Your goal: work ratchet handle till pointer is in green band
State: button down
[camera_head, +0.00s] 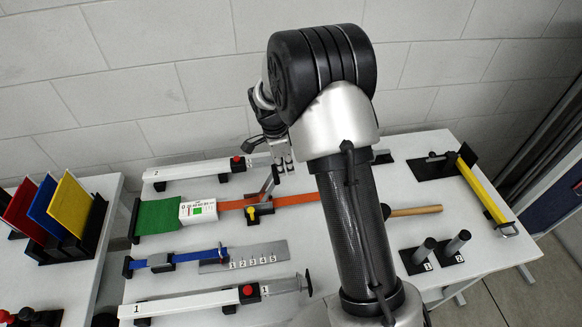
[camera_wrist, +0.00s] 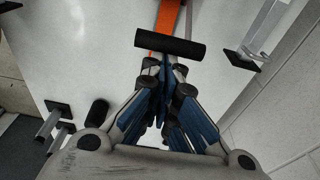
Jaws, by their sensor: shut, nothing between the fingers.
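The ratchet (camera_head: 258,210) has a yellow and black body on the orange strap (camera_head: 297,199), and its grey handle (camera_head: 268,187) stands up, tilted. A white gauge box (camera_head: 205,211) sits left of it, with a small green band and what looks like a thin red pointer left of the band; the exact reading is too small to tell. My gripper (camera_head: 284,168) is shut and empty, close to the handle's upper end. In the wrist view the handle's black crossbar (camera_wrist: 170,44) lies just beyond my closed fingertips (camera_wrist: 167,72); I cannot tell whether they touch.
White clamp bars lie behind (camera_head: 205,169) and in front (camera_head: 190,303). A blue strap device with a numbered plate (camera_head: 243,256) is nearer.

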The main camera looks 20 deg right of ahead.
jog(key=w+a+r+h+b, duration=0.1)
jog(key=a+h+b, duration=0.2)
jog(key=a, duration=0.6)
jog(key=shift+w+r+g+h, duration=0.15)
jog(key=shift+w+g+h, duration=0.25)
jog(key=shift+h, duration=0.5)
jog(key=shift+a, duration=0.1)
